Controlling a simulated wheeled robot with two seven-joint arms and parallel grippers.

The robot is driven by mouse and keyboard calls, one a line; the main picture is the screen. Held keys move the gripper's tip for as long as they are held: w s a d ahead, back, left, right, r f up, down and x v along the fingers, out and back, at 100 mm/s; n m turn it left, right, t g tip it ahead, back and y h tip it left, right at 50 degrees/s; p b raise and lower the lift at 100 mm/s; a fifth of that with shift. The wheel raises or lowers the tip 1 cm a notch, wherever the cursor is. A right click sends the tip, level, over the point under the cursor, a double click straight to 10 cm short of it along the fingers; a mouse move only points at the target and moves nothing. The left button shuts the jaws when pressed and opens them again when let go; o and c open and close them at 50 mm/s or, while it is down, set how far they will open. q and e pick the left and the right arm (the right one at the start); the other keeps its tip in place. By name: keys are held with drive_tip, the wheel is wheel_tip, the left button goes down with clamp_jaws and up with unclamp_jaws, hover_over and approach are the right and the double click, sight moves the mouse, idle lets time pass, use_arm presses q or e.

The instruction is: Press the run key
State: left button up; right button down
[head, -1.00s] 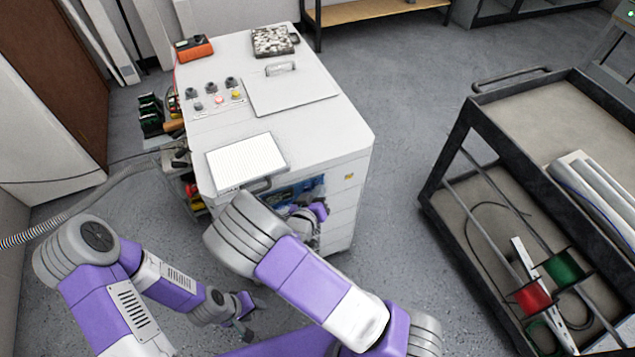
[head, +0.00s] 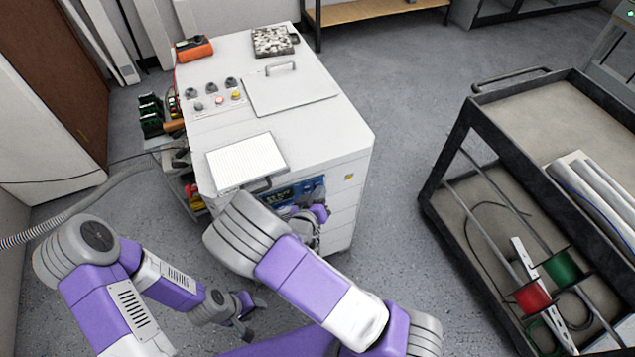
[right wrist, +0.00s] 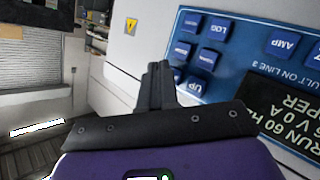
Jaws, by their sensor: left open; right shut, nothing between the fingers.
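The blue control panel (head: 312,186) is on the front of the white cabinet. In the right wrist view, the panel (right wrist: 235,62) shows several blue keys, among them LOG (right wrist: 216,29), AMP (right wrist: 284,43) and UP (right wrist: 194,86). I cannot make out a key labelled run; part of the panel is hidden behind my gripper. The dark display (right wrist: 285,110) reads "RUN 60". My right gripper (right wrist: 158,68) is shut and empty, its tips just left of the panel's key edge; contact cannot be told. My left gripper (head: 248,332) is open and empty, low over the floor.
The cabinet top (head: 330,125) carries a white gridded sheet (head: 246,161), small knobs and buttons (head: 219,100), a handled lid (head: 290,90) and an orange meter (head: 194,48). A black cart (head: 457,135) with spools stands right. Clear floor lies between cart and cabinet.

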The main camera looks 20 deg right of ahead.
drive_tip(key=shift+s, duration=0.3)
drive_tip(key=s, duration=0.5)
drive_tip(key=shift+d, duration=0.2)
idle(1.1)
